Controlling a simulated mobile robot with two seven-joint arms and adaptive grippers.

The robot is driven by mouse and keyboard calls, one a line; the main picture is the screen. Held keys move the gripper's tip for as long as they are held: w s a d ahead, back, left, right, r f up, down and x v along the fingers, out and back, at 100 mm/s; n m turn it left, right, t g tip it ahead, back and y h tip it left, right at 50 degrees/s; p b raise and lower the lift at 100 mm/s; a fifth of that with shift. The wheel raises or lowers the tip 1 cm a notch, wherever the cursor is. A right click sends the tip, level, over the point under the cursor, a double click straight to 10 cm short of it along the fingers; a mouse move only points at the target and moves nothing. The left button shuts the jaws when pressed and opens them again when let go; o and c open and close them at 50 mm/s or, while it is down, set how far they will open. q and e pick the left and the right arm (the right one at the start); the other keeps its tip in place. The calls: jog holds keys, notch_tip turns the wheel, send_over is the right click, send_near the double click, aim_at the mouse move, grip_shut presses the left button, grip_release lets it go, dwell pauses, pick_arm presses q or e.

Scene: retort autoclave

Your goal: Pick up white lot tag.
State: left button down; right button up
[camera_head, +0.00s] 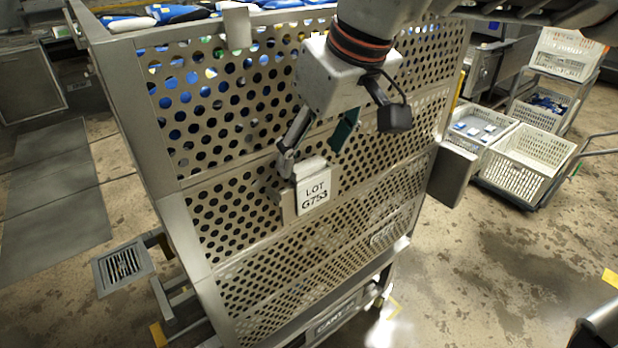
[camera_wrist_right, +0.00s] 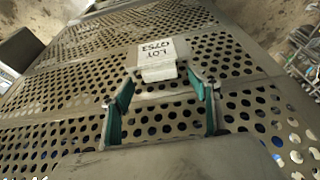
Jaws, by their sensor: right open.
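The white lot tag (camera_head: 314,191) reads "LOT G753" and sits upright in a small metal holder on the perforated side of a large steel basket (camera_head: 219,184). In the right wrist view the tag (camera_wrist_right: 157,52) appears upside down, just beyond the fingertips, with its pale upper block facing me. My right gripper (camera_head: 312,154) is open and empty, its fingers pointing down just above the tag's top. In the wrist view the right gripper (camera_wrist_right: 163,84) has its green-padded fingers spread to either side of the tag's line, apart from it. My left gripper is not in view.
Blue and white pouches (camera_head: 176,13) lie at the top of the basket. White crates (camera_head: 529,160) stand on a cart at the right, near a grey box (camera_head: 452,175) on the basket's right side. A floor drain (camera_head: 122,267) is at the left. Open floor lies to the lower right.

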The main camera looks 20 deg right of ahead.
aim_at(306, 162)
jog(key=x, duration=0.4)
jog(key=shift+w+a+f+b, duration=0.1)
jog(key=shift+w+b, duration=0.25)
jog(key=c, duration=1)
